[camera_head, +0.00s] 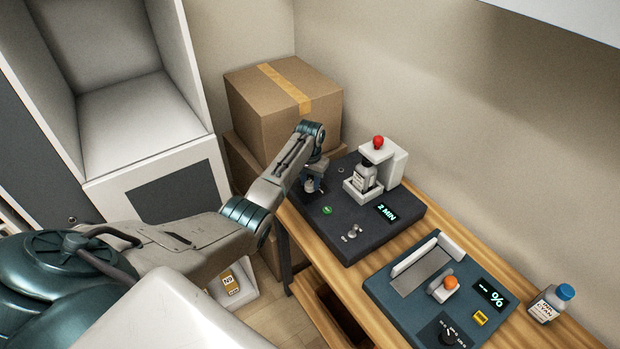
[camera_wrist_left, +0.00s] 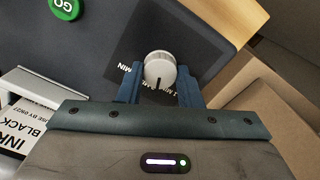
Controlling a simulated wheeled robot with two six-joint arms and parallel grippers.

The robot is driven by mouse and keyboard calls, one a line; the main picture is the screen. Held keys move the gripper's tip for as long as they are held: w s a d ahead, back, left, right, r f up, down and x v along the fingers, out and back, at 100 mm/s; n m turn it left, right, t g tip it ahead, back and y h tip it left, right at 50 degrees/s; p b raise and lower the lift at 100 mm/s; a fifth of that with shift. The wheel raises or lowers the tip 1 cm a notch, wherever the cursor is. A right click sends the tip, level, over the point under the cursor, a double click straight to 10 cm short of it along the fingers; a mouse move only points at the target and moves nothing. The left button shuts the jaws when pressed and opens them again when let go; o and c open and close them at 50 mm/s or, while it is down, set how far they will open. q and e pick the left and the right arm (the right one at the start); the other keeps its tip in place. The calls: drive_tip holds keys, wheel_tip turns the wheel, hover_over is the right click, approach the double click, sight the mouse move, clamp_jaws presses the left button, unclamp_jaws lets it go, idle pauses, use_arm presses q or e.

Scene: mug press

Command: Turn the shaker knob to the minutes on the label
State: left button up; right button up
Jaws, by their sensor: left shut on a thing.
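The dark grey shaker (camera_head: 350,238) stands on the wooden bench, with a green GO button (camera_head: 327,210) and a display (camera_head: 386,212) reading 2 MIN. Its pale round knob (camera_wrist_left: 160,66) sits at the far left corner. My left gripper (camera_wrist_left: 158,82) is shut on the knob, one blue finger on each side; in the head view the gripper (camera_head: 312,180) partly hides it. A dark pointer line shows on the knob; the printed scale is partly covered. A bottle (camera_head: 363,177) stands in the white holder under a red knob; its minutes are unreadable. My right gripper is not in view.
A cardboard box (camera_head: 285,110) stands close behind my left gripper. A blue machine (camera_head: 400,300) with a blank percent display (camera_head: 490,294) stands in front right. An INK CYAN bottle (camera_head: 549,305) stands at the bench's right. A small metal switch (camera_head: 351,233) sticks up on the shaker.

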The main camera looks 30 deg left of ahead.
sight(310, 183)
use_arm(q)
drive_tip(key=shift+r+m+p, duration=0.1)
drive_tip(key=shift+m+p, duration=0.2)
drive_tip(key=shift+m, duration=1.7)
drive_tip(key=o, duration=1)
wheel_tip(310, 183, up, 11)
drive_tip(key=shift+f+b, duration=0.1)
drive_tip(key=shift+b, duration=1.1)
